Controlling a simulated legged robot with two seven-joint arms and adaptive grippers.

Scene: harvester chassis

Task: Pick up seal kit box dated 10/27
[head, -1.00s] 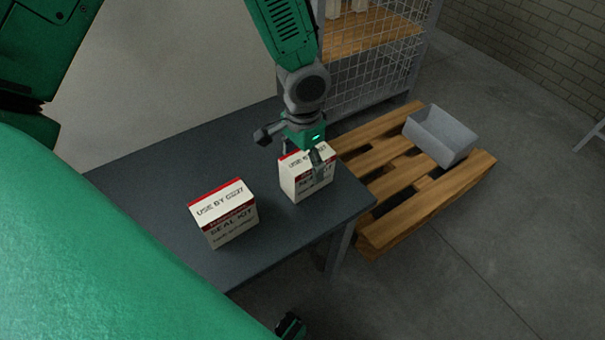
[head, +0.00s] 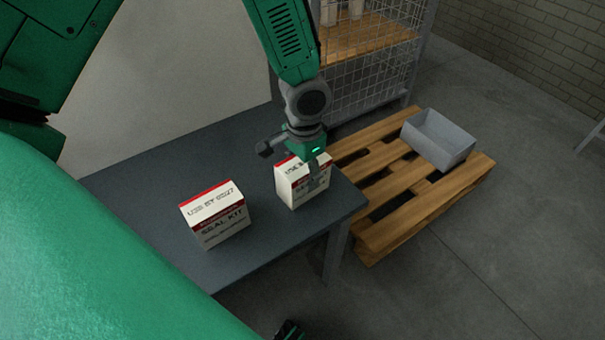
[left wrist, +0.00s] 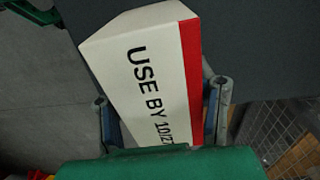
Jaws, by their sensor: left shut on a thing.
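A white seal kit box with a red band (head: 290,188) stands on the grey table near its right corner. In the left wrist view its top (left wrist: 150,75) reads "USE BY 10/27". My left gripper (head: 306,172) comes down on it from above and is shut on it, with a finger on each side in the left wrist view (left wrist: 165,115). The box appears to rest on the table. A second seal kit box (head: 218,222) stands apart to its left; its top date looks like 03/27 but is too small to read surely.
The table (head: 150,175) is clear behind and left of the boxes. A wooden pallet (head: 395,215) with a grey open bin (head: 438,140) lies on the floor to the right. A wire-mesh shelf (head: 370,75) stands behind the table.

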